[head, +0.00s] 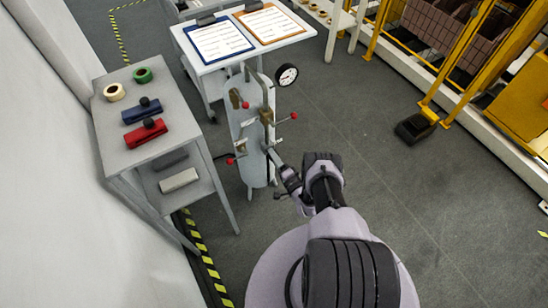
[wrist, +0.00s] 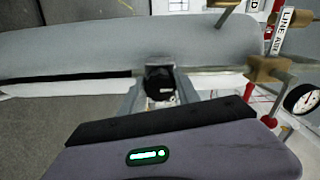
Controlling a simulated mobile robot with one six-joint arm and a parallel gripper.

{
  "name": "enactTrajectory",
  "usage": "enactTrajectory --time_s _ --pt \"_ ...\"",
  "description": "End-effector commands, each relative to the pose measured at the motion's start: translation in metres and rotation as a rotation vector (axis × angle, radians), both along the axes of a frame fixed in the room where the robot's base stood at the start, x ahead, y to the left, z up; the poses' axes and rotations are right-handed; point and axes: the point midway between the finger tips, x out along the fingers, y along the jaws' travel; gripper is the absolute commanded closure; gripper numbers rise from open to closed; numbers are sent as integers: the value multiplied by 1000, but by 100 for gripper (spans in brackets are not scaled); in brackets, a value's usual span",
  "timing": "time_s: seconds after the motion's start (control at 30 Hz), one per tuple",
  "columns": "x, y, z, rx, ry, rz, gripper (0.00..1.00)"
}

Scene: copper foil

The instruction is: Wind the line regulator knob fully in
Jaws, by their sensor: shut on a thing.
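A grey upright regulator panel (head: 243,120) with brass fittings, red-tipped levers and a round white gauge (head: 287,75) stands ahead of my arm. In the wrist view, a dark knob (wrist: 159,83) sits between the two grey fingers of my gripper (wrist: 160,92), which is shut on it. The knob is in front of the long grey panel (wrist: 70,57). In the head view my gripper (head: 272,156) is at the panel's lower right side, and the knob is hidden there. A tag reading LINE AIR (wrist: 284,30) hangs at the wrist view's upper right.
A grey bench (head: 175,125) with tape rolls and blue and red tools is at the left. A white table (head: 240,62) with two clipboards stands behind the panel. Yellow racking (head: 470,65) runs along the right. The floor (head: 430,200) right of my arm is clear.

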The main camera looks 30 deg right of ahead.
Motion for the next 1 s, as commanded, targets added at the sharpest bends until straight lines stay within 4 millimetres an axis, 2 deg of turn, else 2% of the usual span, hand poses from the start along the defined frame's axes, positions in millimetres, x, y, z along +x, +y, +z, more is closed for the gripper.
enactTrajectory --time_s 0.2,0.23,0.33,0.63,0.73,0.87,1.0 --pt "0 0 0 1 2 -1 100" --pt "0 0 0 1 2 -1 60" --pt "0 0 0 1 1 -1 41" --pt "-1 0 0 0 1 -1 41" --pt "-10 -1 0 0 2 -2 41" --pt "-39 -3 -1 2 4 -5 41" --pt "-82 -5 -2 3 5 -8 41"
